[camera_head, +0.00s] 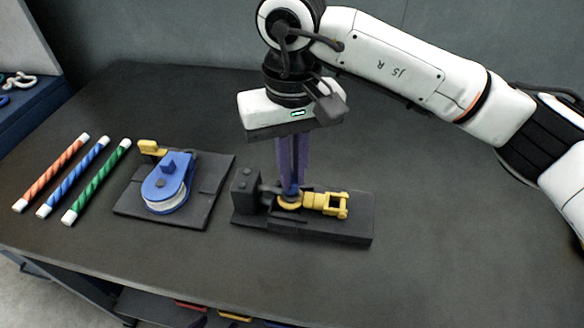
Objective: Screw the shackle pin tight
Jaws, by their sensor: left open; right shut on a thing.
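My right gripper (291,190) points straight down over the dark fixture (345,229) on the table. The piece sits at the yellow ring-shaped shackle (289,203), whose bow is partly hidden by the fingertips. A yellow swivel fitting (325,203) joins the shackle on its right. A dark clamp block (244,187) stands on the left. I cannot tell how far the pin is in. My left gripper is not in view.
A blue pulley block (167,178) with a yellow end (150,147) lies on a dark plate (204,200) left of the fixture. Orange (51,173), blue (73,177) and green (97,182) striped rods lie further left. The table's right side is clear.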

